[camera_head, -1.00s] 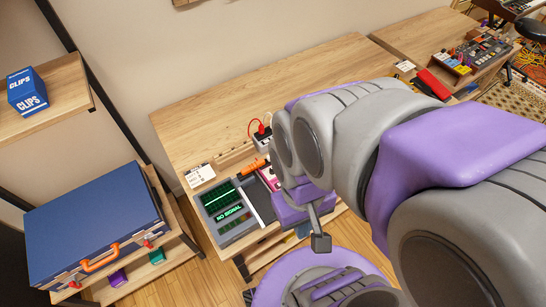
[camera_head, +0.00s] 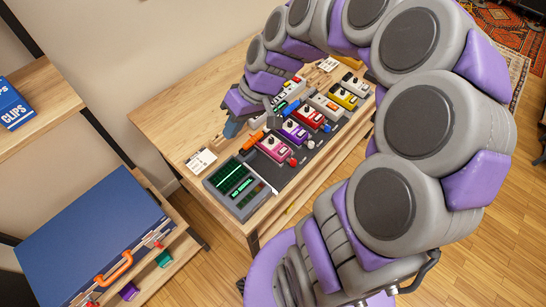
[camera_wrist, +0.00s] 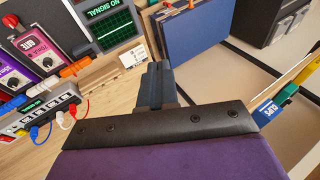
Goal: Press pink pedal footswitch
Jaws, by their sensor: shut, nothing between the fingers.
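The pink pedal (camera_head: 275,149) sits at the near left end of a row of pedals on a dark board, right of the NO SIGNAL meter. In the wrist view the pink pedal (camera_wrist: 38,50) is at the upper left, its label reading GATE.
A purple pedal (camera_head: 294,131) stands right beside the pink one, then a red pedal (camera_head: 309,117) and others. The meter (camera_head: 238,190) is at the left. An orange plug (camera_head: 251,141) and a white card (camera_head: 201,161) lie close by. Coloured cables (camera_wrist: 60,120) show in the wrist view.

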